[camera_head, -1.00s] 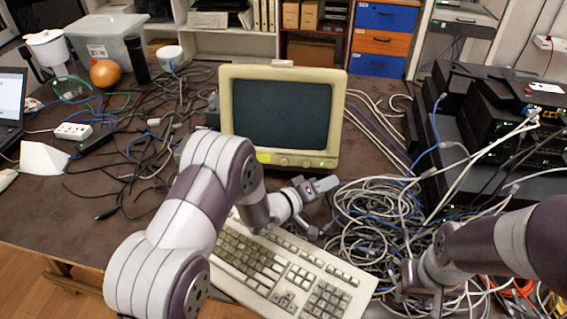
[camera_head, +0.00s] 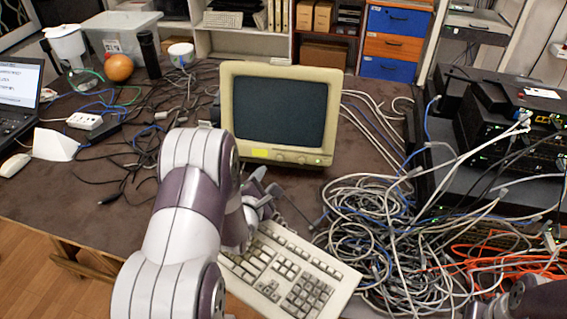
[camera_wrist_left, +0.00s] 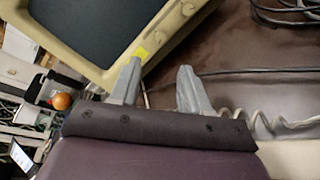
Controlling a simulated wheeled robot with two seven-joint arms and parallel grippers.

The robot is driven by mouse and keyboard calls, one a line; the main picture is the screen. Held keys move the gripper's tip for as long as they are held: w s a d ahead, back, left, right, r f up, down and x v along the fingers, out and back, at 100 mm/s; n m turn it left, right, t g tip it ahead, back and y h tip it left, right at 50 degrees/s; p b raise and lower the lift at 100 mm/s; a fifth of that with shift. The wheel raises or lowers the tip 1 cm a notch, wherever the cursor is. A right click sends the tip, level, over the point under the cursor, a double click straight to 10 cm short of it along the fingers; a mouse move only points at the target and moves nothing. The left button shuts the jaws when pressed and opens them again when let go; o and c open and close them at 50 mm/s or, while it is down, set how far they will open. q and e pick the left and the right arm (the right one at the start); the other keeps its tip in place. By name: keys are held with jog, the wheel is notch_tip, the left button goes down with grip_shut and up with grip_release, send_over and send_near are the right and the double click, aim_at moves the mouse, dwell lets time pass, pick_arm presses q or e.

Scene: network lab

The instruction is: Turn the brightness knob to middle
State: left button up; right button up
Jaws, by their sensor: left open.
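The old beige CRT monitor (camera_head: 229,118) stands on the table with a dark screen. Its lower bezel carries a yellow label (camera_head: 260,153) and small round knobs (camera_head: 300,160); which one sets brightness cannot be read, nor can its setting. In the left wrist view, the monitor's bezel (camera_wrist_left: 165,38) runs diagonally, with a knob (camera_wrist_left: 187,9) near the top edge. My left gripper (camera_head: 268,190) is just below and in front of the monitor's front edge. The left wrist view shows its two fingers (camera_wrist_left: 160,72) apart with nothing between them. My right gripper is out of view; only part of that arm shows at lower right.
A beige keyboard (camera_head: 290,270) lies below my left gripper. A heap of tangled cables (camera_head: 365,215) lies right of it, beside stacked network devices (camera_head: 510,125). Black cables (camera_head: 130,160) cover the table's left side. Some table left of the monitor's base is bare.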

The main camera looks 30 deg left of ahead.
aim_at(279, 159)
pick_arm(q)
jog(key=b+x, duration=0.1)
jog(key=x, duration=0.9)
jog(key=shift+w, duration=0.4)
grip_shut()
